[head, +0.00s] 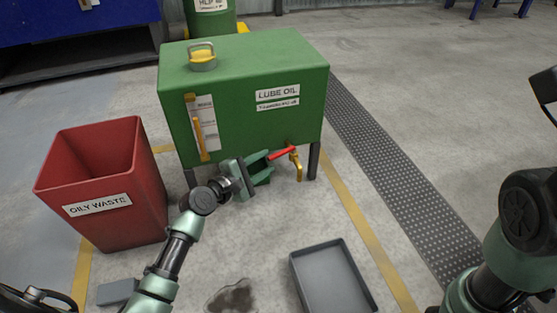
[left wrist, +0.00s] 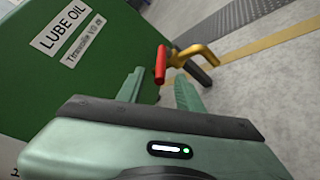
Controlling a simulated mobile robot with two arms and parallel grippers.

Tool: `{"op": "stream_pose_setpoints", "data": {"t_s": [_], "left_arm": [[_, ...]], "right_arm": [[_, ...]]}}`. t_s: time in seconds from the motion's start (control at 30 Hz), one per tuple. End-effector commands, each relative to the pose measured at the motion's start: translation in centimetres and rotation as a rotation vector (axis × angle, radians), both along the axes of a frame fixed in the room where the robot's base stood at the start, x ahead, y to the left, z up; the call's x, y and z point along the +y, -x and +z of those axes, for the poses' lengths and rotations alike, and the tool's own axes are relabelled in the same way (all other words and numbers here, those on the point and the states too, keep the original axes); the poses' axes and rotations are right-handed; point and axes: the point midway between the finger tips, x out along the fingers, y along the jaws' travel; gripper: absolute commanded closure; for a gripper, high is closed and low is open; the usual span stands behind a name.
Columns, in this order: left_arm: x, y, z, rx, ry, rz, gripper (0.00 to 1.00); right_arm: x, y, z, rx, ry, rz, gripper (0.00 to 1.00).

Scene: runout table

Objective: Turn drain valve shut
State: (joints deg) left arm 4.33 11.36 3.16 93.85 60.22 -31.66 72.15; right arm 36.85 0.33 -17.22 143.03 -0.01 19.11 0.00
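The drain valve is on the lower right front of the green lube oil tank (head: 240,90). Its brass body (head: 297,166) has a downturned spout, and its red lever (head: 282,153) sticks out to the left, roughly level. My left gripper (head: 270,166) is open just left of the lever, its fingers pointing toward it. In the left wrist view the red lever (left wrist: 160,65) and brass body (left wrist: 195,57) show just beyond the gap between the two open fingers (left wrist: 160,90). Nothing is between the fingers. My right arm is at the right edge; its gripper cannot be made out.
A red oily waste bin (head: 105,185) stands left of the tank. A grey block (head: 118,292) lies at lower left. The floor right of the tank is clear.

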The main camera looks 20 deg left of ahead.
Motion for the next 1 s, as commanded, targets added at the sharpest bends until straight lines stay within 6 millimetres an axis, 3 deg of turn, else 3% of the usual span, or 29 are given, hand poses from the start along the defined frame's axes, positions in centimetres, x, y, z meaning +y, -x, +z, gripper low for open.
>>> {"op": "stream_pose_setpoints", "data": {"t_s": [0.3,0.7,0.73,0.87,1.0], "left_arm": [[-1.8,-4.5,-1.4,-0.001,-0.002,0.0,0.64],[-2.2,-5.5,-1.4,0.001,-0.003,-0.001,0.64],[-2.2,-5.5,-1.4,0.001,-0.003,-0.001,0.67],[-2.2,-5.5,-1.4,0.001,-0.004,-0.001,1.0],[-2.2,-5.5,-1.4,0.001,-0.004,-0.001,1.0]], "right_arm": [[0.1,1.2,-2.2,-0.03,0.002,-0.002,0.64],[0.1,1.1,-2.5,-0.03,0.002,-0.002,0.64],[0.1,1.1,-2.5,-0.03,0.002,-0.002,0.64],[0.1,1.1,-2.5,-0.03,0.003,-0.002,0.64],[0.1,1.1,-2.5,-0.03,0.003,-0.002,0.64]]}}
